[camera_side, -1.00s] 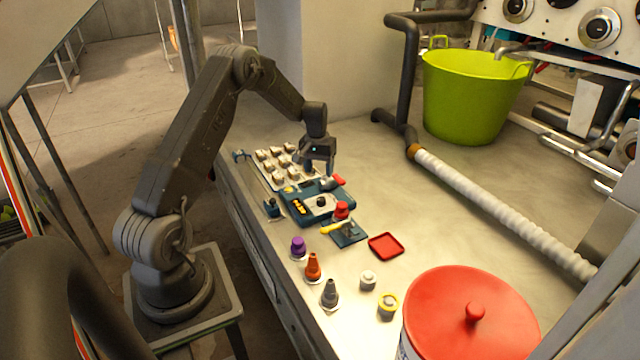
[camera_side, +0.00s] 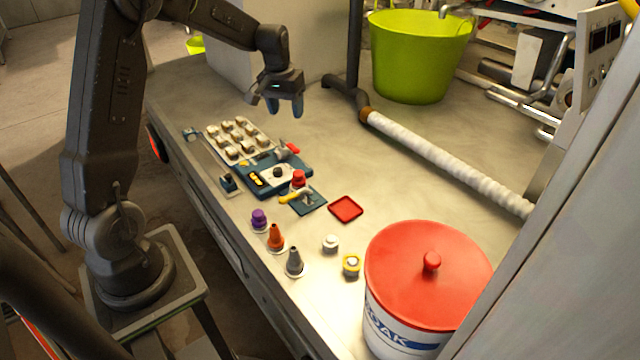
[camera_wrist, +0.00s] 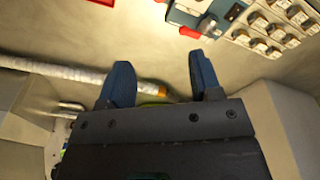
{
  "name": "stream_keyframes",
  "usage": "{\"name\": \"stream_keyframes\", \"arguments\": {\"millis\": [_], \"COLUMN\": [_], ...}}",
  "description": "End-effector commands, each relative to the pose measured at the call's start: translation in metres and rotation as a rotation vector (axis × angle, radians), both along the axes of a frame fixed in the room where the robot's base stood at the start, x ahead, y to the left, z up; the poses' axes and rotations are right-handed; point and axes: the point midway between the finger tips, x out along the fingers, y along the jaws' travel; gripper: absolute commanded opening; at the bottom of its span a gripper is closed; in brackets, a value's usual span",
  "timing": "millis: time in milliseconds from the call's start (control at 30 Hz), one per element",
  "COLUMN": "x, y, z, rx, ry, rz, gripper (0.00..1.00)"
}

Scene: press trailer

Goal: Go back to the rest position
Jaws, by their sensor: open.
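My gripper (camera_side: 286,104) is in the air above the back part of the bench, behind the blue device (camera_side: 262,184) and the tray of pale blocks (camera_side: 236,140). In the wrist view its two blue fingers (camera_wrist: 160,84) stand apart with nothing between them. In the side view the fingers point down and touch nothing. The blue device lies on the bench with a red-handled part on its back right. It also shows at the top of the wrist view (camera_wrist: 192,20).
A green bucket (camera_side: 418,60) stands at the back right. A white ribbed hose (camera_side: 440,160) crosses the bench. A red-lidded tub (camera_side: 425,275) stands at the front. A red square dish (camera_side: 346,209) and several small cones and caps lie between. The bench right of the dish is clear.

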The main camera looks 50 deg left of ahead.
Motion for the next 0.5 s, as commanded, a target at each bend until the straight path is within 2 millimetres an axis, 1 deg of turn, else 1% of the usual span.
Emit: {"name": "stream_keyframes", "arguments": {"millis": [33,67,100,167,200,267,333,400,467,500], "x": [-0.007,-0.012,-0.020,-0.033,-0.042,-0.059,-0.080,-0.102,-0.123,-0.137], "y": [-0.023,-0.035,-0.051,-0.074,-0.089,-0.111,-0.135,-0.157,-0.174,-0.184], "z": [0.022,0.032,0.045,0.062,0.073,0.087,0.100,0.110,0.116,0.119], "rx": [0.016,0.025,0.034,0.047,0.057,0.069,0.083,0.096,0.106,0.112], "ry": [-0.024,-0.035,-0.050,-0.075,-0.091,-0.116,-0.146,-0.176,-0.203,-0.221], "rz": [-0.039,-0.058,-0.085,-0.125,-0.151,-0.191,-0.237,-0.283,-0.323,-0.348], "gripper": [0.58,0.58,0.58,0.58,0.58,0.58,0.58,0.58,0.58,0.58]}}
